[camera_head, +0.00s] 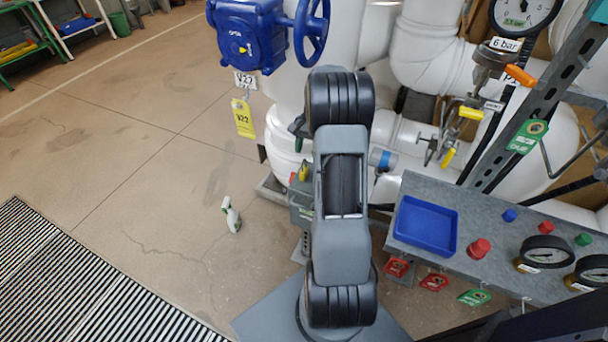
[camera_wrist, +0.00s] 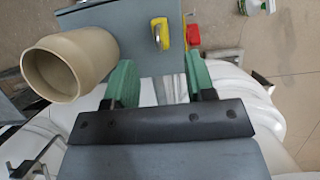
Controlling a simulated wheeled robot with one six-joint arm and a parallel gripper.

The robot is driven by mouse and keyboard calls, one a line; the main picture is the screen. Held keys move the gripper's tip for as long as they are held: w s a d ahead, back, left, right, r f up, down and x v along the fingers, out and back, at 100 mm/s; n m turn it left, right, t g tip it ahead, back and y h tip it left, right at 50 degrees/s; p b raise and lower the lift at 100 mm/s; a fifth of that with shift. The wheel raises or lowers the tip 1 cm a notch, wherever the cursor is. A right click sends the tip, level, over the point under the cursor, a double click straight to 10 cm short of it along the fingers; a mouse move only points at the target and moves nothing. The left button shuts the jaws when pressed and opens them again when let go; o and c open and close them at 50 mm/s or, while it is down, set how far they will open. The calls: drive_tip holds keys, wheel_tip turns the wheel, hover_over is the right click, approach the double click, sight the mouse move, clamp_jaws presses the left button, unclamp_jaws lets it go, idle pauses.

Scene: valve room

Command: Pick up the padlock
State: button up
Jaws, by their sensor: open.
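A small yellow item with a grey metal loop (camera_wrist: 160,34), which looks like the padlock, sits on a grey-blue surface in the wrist view. In the head view a small yellow item (camera_head: 303,172) shows on the grey box left of my arm; it may be the same one. My gripper (camera_wrist: 160,63) is open, its two green fingers apart on either side of the line to the yellow item. Nothing is between the fingers. My arm hides most of the gripper in the head view.
A red piece (camera_wrist: 192,36) and another yellow part lie beside the right finger. The grey panel (camera_head: 480,268) holds a blue tray (camera_head: 426,226). White pipes (camera_head: 425,65) crowd behind.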

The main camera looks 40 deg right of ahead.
sight(304, 168)
drive_tip(key=shift+b+x, duration=0.45)
drive_tip(key=shift+x, duration=3.1)
clamp_jaws()
